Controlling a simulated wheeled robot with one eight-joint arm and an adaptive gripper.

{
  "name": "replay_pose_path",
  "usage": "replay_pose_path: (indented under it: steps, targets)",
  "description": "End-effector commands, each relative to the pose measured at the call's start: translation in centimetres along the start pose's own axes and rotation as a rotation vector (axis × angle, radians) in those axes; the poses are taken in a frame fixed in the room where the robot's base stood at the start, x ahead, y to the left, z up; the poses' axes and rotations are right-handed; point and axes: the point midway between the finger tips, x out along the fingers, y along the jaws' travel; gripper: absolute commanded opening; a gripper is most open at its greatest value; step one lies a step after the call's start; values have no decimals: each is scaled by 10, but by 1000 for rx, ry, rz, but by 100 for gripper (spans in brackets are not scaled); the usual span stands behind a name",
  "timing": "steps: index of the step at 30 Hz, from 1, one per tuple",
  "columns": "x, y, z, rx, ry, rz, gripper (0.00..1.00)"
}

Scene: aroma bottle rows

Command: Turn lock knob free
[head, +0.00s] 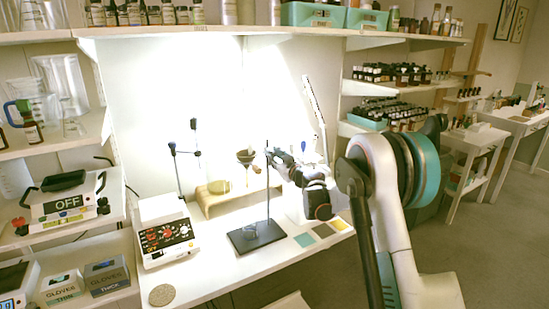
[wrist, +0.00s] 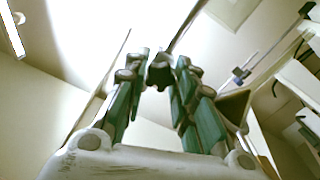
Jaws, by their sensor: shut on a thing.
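The lock knob (wrist: 160,72) shows in the wrist view as a small dark piece between my fingertips, beside a thin rod. My gripper (wrist: 159,78) has its teal fingers closed in on it from both sides. In the head view my gripper (head: 274,156) is at the upper part of a thin upright rod (head: 268,195). The rod rises from a black stand base (head: 256,236) on the white bench. In the head view the knob is too small and too covered by my fingers to make out.
A white control box with knobs (head: 167,233) stands left of the stand. A wooden rack (head: 215,200) with a funnel (head: 246,157) is behind it. Coloured tiles (head: 322,231) lie at the right. A round cork mat (head: 162,295) lies at the front left edge.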

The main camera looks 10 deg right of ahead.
Motion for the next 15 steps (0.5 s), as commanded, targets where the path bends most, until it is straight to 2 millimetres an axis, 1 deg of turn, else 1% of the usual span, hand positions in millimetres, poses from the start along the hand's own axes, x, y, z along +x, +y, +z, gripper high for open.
replay_pose_path:
  steps: [5,6,8,15]
  targets:
    - [0,0,0,0,0,1,1]
    - [0,0,0,0,0,1,32]
    - [0,0,0,0,0,1,45]
    - [0,0,0,1,0,0,45]
